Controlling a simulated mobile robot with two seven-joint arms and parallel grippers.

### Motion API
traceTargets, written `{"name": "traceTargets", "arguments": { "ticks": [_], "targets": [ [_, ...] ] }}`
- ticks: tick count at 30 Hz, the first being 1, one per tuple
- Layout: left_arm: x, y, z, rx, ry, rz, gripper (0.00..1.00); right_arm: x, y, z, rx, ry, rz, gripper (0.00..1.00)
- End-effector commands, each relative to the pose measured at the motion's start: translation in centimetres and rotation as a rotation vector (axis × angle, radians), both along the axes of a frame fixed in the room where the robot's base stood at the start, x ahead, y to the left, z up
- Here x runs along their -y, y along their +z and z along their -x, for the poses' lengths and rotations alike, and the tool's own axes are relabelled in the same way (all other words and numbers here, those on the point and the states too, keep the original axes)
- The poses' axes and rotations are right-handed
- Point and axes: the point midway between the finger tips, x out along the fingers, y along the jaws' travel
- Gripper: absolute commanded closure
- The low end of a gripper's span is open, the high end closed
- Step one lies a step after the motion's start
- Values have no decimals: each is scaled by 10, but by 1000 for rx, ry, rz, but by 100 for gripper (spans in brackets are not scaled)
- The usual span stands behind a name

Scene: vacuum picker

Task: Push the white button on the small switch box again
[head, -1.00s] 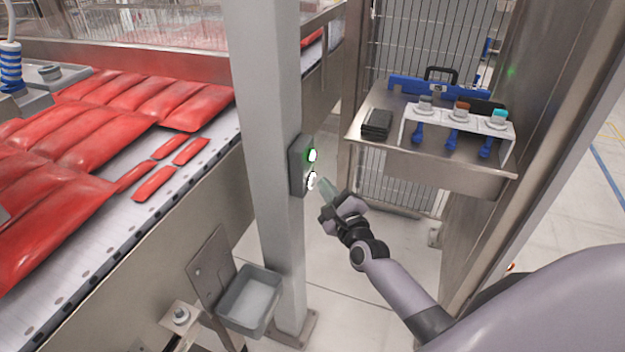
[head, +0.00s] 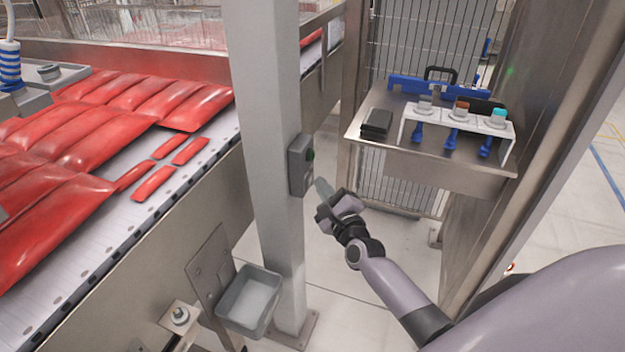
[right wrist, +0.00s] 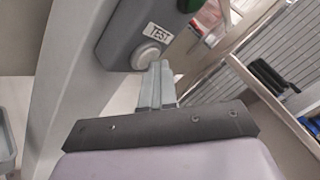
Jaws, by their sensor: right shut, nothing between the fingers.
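The small grey switch box (head: 300,165) is mounted on the side of the grey post. In the right wrist view the white button (right wrist: 148,56) sits below a TEST label (right wrist: 158,32), with part of a green button (right wrist: 188,4) above. No lamp on the box is glowing. My right gripper (head: 318,183) is shut and empty, its fingertips right at the lower part of the box. In the right wrist view the fingertips (right wrist: 160,68) overlap the button's lower right edge; I cannot tell whether they touch. My left gripper is not in view.
The post (head: 268,120) stands beside a conveyor (head: 165,205) with red pouches. A grey bin (head: 248,300) hangs low by the post. A steel shelf (head: 400,150) at the right holds a white rack (head: 460,118) with suction tools and a dark box (head: 377,123).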

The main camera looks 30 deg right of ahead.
Motion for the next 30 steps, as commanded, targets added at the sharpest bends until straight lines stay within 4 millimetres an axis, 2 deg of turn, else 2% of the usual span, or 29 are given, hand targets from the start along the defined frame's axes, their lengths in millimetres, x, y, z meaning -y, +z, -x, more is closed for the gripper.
{"name": "traceTargets", "arguments": {
  "ticks": [17,30],
  "targets": [
    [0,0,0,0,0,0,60,4,2,5,2,2,-1,100],
    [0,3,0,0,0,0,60,31,1,37,0,1,2,100]
  ]
}}
